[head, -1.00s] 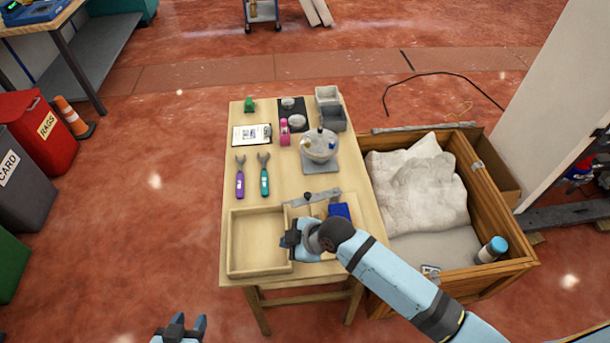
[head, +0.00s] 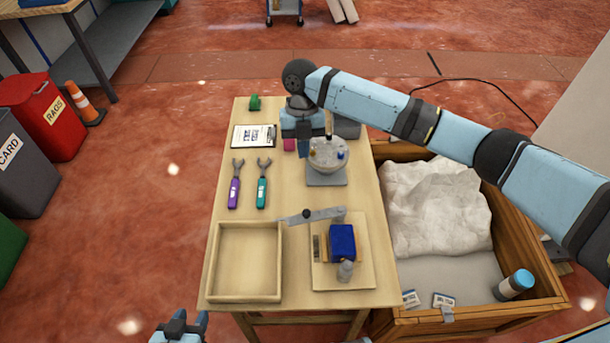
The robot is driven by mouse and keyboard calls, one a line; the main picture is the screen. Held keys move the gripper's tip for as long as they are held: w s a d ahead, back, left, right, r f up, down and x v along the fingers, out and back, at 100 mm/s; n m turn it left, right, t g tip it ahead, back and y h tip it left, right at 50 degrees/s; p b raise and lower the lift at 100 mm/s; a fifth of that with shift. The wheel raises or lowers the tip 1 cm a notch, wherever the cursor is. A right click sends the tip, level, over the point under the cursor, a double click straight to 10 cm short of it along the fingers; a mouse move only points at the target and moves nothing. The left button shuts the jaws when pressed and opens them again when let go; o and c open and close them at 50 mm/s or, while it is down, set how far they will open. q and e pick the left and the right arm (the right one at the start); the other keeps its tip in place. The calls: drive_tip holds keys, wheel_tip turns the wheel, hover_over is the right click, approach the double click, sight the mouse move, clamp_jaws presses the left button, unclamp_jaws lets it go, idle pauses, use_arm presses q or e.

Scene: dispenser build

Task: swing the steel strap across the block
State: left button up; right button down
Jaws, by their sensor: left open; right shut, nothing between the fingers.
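The grey steel strap (head: 325,214) lies behind the blue block (head: 342,241), not across it. It runs left to right, and its left end reaches toward the wooden tray (head: 246,298). A dark knob sits on the strap. The block sits on a wooden base board (head: 362,274), with a grey cylindrical post (head: 345,271) in front of it. My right gripper (head: 304,151) is shut and empty over the back of the table, just left of the grey bowl (head: 328,155) and well away from the strap. My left gripper (head: 183,321) is open and empty at the bottom edge, off the table's front left.
Purple (head: 235,190) and teal (head: 262,190) tools lie left of the bowl. A clipboard (head: 253,136) and a green item (head: 254,102) are at the back left. A crate (head: 540,262) with a white sack stands right of the table. My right arm spans above the crate.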

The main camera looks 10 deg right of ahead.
approach(318, 213)
wheel_tip(318, 213, down, 4)
drive_tip(key=w+a, duration=0.2)
drive_tip(key=w, duration=0.1)
drive_tip(key=s, duration=0.1)
drive_tip(key=s+p, duration=0.1)
drive_tip(key=s+a+f, duration=0.1)
drive_tip(key=shift+s, duration=0.3)
drive_tip(key=shift+r, duration=0.1)
